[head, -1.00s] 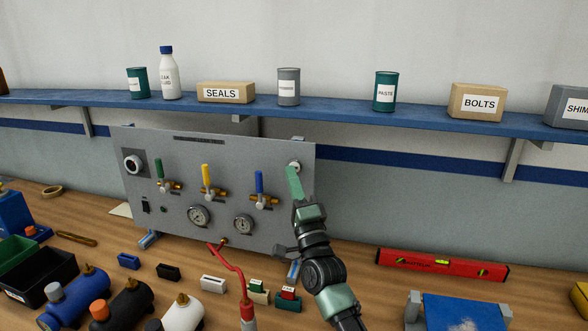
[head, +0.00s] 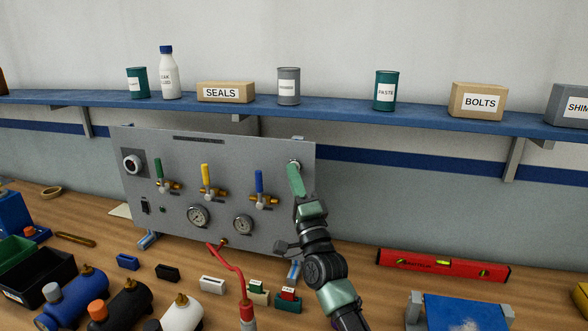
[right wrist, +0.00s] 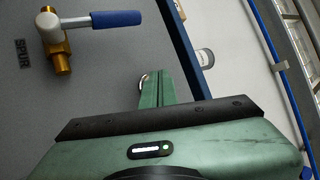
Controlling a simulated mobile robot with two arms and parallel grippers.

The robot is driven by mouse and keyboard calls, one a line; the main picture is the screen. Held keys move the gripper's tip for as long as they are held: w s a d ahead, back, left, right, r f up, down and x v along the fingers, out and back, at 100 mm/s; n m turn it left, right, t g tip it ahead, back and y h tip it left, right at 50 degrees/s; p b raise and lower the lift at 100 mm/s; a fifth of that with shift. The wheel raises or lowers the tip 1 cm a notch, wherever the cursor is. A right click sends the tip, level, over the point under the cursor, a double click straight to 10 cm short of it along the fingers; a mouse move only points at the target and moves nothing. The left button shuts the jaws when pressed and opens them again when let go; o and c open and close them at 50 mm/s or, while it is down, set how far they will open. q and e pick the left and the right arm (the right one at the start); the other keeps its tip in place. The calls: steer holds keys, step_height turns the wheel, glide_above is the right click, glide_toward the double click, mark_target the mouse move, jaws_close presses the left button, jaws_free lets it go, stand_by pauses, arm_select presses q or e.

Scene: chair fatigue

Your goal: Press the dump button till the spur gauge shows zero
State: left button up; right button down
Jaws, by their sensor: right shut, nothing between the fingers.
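A grey panel (head: 225,180) stands on the bench. A round pale button (head: 294,162) sits at its upper right corner, mostly hidden by my right gripper (head: 294,168). That gripper is shut and empty, its green fingertips at the button; I cannot tell whether it is pressed in. The button's rim (right wrist: 143,78) shows beside the fingertips in the right wrist view. Two round gauges, a left one (head: 199,216) and a right one (head: 243,224), sit low on the panel; their needles are too small to read. A SPUR label (right wrist: 24,55) lies by the blue-handled valve (right wrist: 90,22). My left gripper is out of view.
Green-, yellow- and blue-handled valves cross the panel. A red hose (head: 232,262) runs from its lower edge. A blue shelf (head: 340,113) with cans and boxes hangs above. Small cylinders and blocks crowd the front left bench; a red level (head: 442,265) lies right.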

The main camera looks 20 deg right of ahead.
steer(key=shift+w, duration=0.1)
stand_by(0.5)
steer(key=shift+s+a+p, duration=0.35)
steer(key=shift+s+a, duration=0.05)
steer(key=shift+s, duration=0.3)
steer(key=s+a+p, duration=0.1)
steer(key=s, duration=0.1)
steer(key=s+a+p, duration=0.1)
steer(key=s, duration=0.1)
steer(key=shift+a, duration=0.4)
stand_by(0.5)
